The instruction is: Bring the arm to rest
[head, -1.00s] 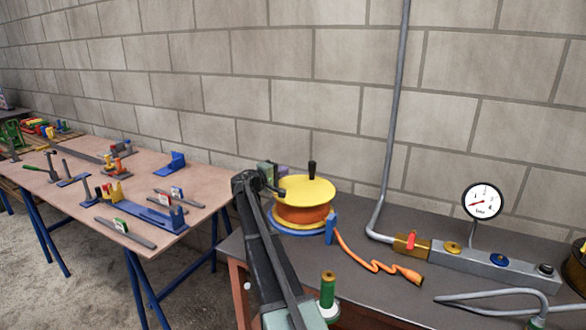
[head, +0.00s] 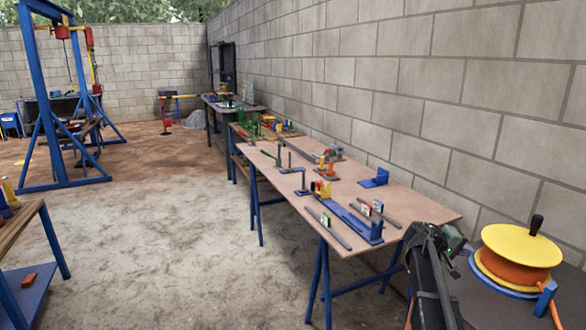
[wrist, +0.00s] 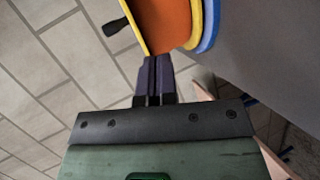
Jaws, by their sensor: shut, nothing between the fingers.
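My arm reaches up from the lower right of the head view, beside the yellow and orange reel (head: 515,262). My gripper (wrist: 154,62) shows in the wrist view with its two dark fingers together and nothing between them. The reel (wrist: 165,22) lies just beyond the fingertips in that view; I cannot tell whether they touch it.
A long workbench (head: 420,203) with tools and blue fixtures runs along the block wall (head: 440,90). The reel stands on a grey bench (head: 490,308). A blue gantry frame (head: 50,130) stands at the far left. The concrete floor between is clear.

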